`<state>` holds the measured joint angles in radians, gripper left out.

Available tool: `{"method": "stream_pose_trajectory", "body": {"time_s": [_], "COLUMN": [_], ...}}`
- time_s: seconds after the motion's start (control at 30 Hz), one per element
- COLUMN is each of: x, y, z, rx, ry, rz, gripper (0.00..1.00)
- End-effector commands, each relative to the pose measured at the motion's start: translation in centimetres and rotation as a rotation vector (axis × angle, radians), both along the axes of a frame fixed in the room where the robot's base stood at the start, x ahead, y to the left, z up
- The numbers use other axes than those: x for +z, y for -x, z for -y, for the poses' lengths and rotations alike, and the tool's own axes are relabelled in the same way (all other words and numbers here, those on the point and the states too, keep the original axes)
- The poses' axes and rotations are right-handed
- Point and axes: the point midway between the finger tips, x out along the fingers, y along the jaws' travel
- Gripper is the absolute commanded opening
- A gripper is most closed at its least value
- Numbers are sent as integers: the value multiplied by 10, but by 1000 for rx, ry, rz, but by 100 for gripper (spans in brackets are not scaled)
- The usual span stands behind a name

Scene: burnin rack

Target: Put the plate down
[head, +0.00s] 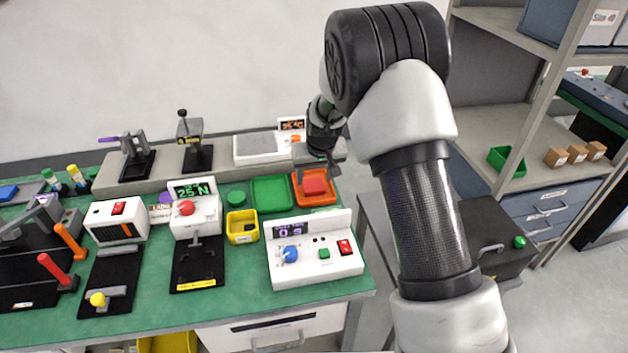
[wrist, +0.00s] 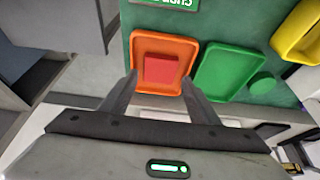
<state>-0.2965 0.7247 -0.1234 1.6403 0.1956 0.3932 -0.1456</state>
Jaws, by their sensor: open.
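A red square piece, which looks like the plate (head: 314,186), lies inside the orange tray (head: 299,201) at the right end of the green bench top. In the wrist view the red plate (wrist: 161,69) sits flat within the walls of the orange tray (wrist: 162,37). My gripper (head: 317,172) is above the tray, pointing down. In the wrist view its two fingers (wrist: 160,80) are spread, one to each side of the plate, with visible gaps between them and it. How high the fingertips are above the tray is hard to tell.
A green tray (head: 271,194) stands beside the orange one, with a green round piece (head: 236,198) and a yellow bin (head: 242,228) left of it. A white control box (head: 314,250) is in front. A white-topped instrument (head: 262,147) stands behind on the raised ledge.

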Motion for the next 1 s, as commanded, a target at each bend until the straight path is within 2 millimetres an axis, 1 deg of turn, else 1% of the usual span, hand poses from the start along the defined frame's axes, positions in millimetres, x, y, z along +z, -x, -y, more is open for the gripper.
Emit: {"method": "stream_pose_trajectory", "body": {"time_s": [0.03,0.1,0.23,0.4,0.57,0.63,0.67,0.73,0.77,0.8,0.87,0.9,0.97,1.0], "x": [15,29,51,68,73,78,83,104,115,132,160,178,202,216], "y": [4,10,19,27,29,32,34,44,50,62,85,102,131,151], "z": [1,2,4,6,6,8,10,17,21,29,41,49,61,69], "rx": [1,1,0,0,0,-3,-6,-16,-22,-32,-48,-58,-72,-82], "ry": [-1,0,-1,0,0,-3,-4,-14,-20,-27,-39,-46,-53,-57], "rz": [5,4,4,2,1,1,3,10,13,17,24,28,34,38], "gripper": [56,56,56,56,56,56,56,56,56,56,56,56,56,56]}}
